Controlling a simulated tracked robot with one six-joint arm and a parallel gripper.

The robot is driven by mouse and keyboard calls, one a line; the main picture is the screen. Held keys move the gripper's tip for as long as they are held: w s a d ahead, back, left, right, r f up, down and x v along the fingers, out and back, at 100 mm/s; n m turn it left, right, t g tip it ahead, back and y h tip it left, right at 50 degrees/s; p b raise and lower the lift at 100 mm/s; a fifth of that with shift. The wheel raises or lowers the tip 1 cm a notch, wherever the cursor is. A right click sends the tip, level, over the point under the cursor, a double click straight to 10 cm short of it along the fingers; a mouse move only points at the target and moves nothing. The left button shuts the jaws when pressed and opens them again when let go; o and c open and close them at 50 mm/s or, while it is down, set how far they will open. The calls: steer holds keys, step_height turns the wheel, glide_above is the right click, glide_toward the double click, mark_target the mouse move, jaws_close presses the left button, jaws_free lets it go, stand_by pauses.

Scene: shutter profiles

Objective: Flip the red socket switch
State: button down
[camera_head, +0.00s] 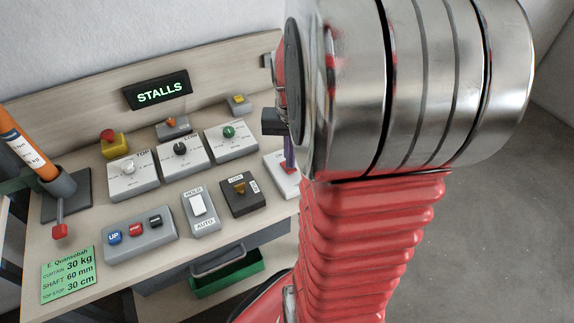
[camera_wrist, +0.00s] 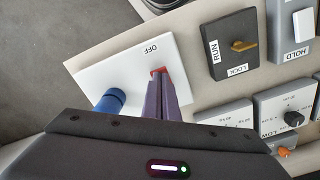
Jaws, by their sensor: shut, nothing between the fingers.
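The white socket plate (camera_wrist: 110,72), marked OFF, lies on the bench at the upper left of the wrist view. Its small red switch (camera_wrist: 158,70) is partly covered by the tips of my gripper (camera_wrist: 164,84). My purple fingers are shut with nothing between them and sit right at the switch; I cannot tell whether they press on it. A blue plug (camera_wrist: 113,98) stands in the plate beside the fingers. In the head view the plate (camera_head: 272,164) shows only in part beside my arm, with my gripper (camera_head: 289,158) over it and the red (camera_head: 291,171) just visible.
A dark RUN/LOCK key switch (camera_head: 242,195) and a HOLD/AUTO rocker (camera_head: 198,208) stand close to the plate. Dial boxes (camera_head: 132,180) and a button box (camera_head: 140,240) lie further left. A green drawer (camera_head: 228,278) sits below the bench.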

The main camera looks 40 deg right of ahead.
steer(key=shift+f, duration=0.7)
stand_by(0.8)
steer(key=shift+r, duration=0.15)
step_height(320, 180, up, 7)
stand_by(1.0)
stand_by(0.5)
steer(key=shift+w+f, duration=0.1)
steer(key=shift+f, duration=0.1)
steer(key=s+a+r+n+t, duration=0.1)
steer(key=a+r+n+t, duration=0.1)
steer(key=a, duration=0.5)
steer(key=s+a+r+n+t, duration=0.1)
steer(key=a+n, duration=0.3)
steer(key=a, duration=0.4)
steer(key=s+a+r+n+t, duration=0.2)
steer(key=a+r+n, duration=0.1)
steer(key=a, duration=0.5)
steer(key=shift+a+r+t, duration=0.25)
steer(key=shift+r+t, duration=0.05)
steer(key=shift+r, duration=0.05)
steer(key=shift+s+d, duration=0.1)
